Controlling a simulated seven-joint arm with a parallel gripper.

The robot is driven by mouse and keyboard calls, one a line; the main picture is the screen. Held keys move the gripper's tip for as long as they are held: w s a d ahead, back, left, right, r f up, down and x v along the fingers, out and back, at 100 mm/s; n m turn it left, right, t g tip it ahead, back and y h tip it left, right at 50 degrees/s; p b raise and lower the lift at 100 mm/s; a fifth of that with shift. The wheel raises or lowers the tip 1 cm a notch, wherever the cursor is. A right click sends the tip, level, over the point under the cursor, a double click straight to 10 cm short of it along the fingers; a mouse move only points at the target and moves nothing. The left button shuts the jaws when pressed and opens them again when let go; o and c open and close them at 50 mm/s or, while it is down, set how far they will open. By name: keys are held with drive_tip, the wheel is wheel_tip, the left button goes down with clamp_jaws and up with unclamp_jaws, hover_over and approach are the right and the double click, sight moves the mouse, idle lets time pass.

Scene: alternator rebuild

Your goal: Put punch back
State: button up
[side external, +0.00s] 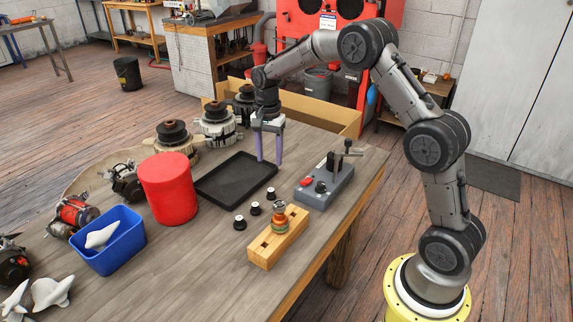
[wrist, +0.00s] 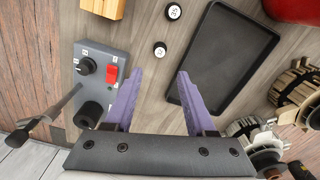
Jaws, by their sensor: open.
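I cannot pick out a punch for certain in either view. My gripper (side external: 269,161) is open and empty, pointing down between the black tray and the grey box. Its purple fingers (wrist: 159,78) are spread in the wrist view with bare table between them. The wooden block (side external: 268,250) has square holes; a round green and orange part with a metal top (side external: 280,220) sits on it. Several small black cylinders with white marked tops (side external: 256,208) stand beside the block; two show in the wrist view (wrist: 160,49).
The black tray (side external: 208,184) is empty. The grey box (side external: 318,199) has a red switch, black knob and upright lever (wrist: 45,119). A red cylinder (side external: 167,189), a blue bin (side external: 106,259) holding a white piece, and alternator parts (side external: 216,125) stand leftward.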

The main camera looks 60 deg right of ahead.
drive_tip(key=s+a+r+n+t, duration=0.1)
drive_tip(key=s+a+r+n, duration=0.2)
drive_tip(key=s+r, duration=0.35)
drive_tip(key=s+a+r+n+t, duration=0.2)
drive_tip(key=s+a+r+n, duration=0.2)
drive_tip(key=s+r, duration=0.3)
drive_tip(key=s+a+n+t, duration=0.2)
drive_tip(key=s+n, duration=0.6)
drive_tip(key=s, duration=1)
drive_tip(key=shift+a+r+t, duration=0.2)
drive_tip(key=shift+a+t, duration=0.1)
drive_tip(key=shift+a, duration=0.8)
drive_tip(key=shift+s, duration=0.1)
